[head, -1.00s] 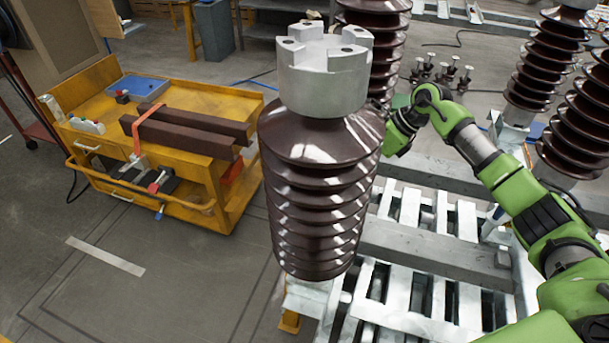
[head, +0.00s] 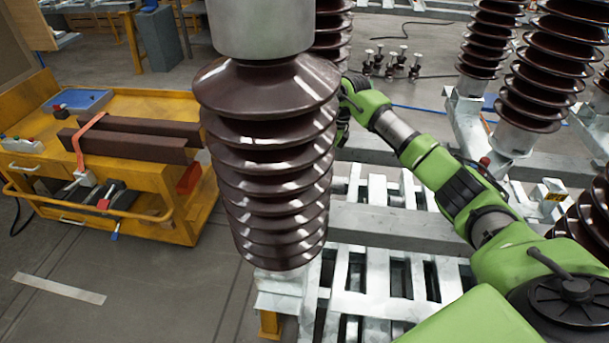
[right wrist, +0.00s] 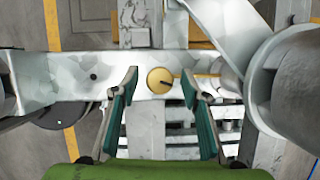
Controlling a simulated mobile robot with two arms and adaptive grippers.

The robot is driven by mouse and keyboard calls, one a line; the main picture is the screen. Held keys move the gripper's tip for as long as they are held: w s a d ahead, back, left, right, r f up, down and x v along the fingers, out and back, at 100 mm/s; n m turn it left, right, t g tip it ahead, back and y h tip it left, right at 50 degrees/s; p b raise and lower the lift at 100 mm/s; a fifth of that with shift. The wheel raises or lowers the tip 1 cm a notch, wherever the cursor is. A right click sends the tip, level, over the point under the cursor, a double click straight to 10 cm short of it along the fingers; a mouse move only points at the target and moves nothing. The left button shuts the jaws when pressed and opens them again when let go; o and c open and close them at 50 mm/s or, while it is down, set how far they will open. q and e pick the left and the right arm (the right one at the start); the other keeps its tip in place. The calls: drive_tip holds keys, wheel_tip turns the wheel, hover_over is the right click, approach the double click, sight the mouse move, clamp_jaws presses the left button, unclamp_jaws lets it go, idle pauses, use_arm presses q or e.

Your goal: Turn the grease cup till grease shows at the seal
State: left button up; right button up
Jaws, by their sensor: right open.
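The grease cup appears to be the small round brass-coloured piece (right wrist: 158,84) on a pale galvanised steel plate (right wrist: 60,78) in the right wrist view. It has a small dark mark on its face. My right gripper (right wrist: 159,73) is open, with one finger on each side of the cup in the picture. I see no contact, and the distance to the cup is hard to judge. I cannot make out a seal or grease. In the head view a large brown ribbed insulator (head: 270,150) hides my right gripper and the cup. My left gripper is out of view.
A grey cylinder (right wrist: 290,85) stands close on the right in the wrist view. In the head view, a slatted metal frame (head: 375,305) lies below the insulator. A yellow cart (head: 190,215) stands left, with open floor (head: 150,275) in front. More insulators (head: 545,65) stand right.

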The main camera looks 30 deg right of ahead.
drive_tip(key=shift+w+a+f, duration=0.1)
drive_tip(key=shift+f, duration=0.35)
drive_tip(key=c, duration=1.1)
drive_tip(key=shift+m, duration=0.3)
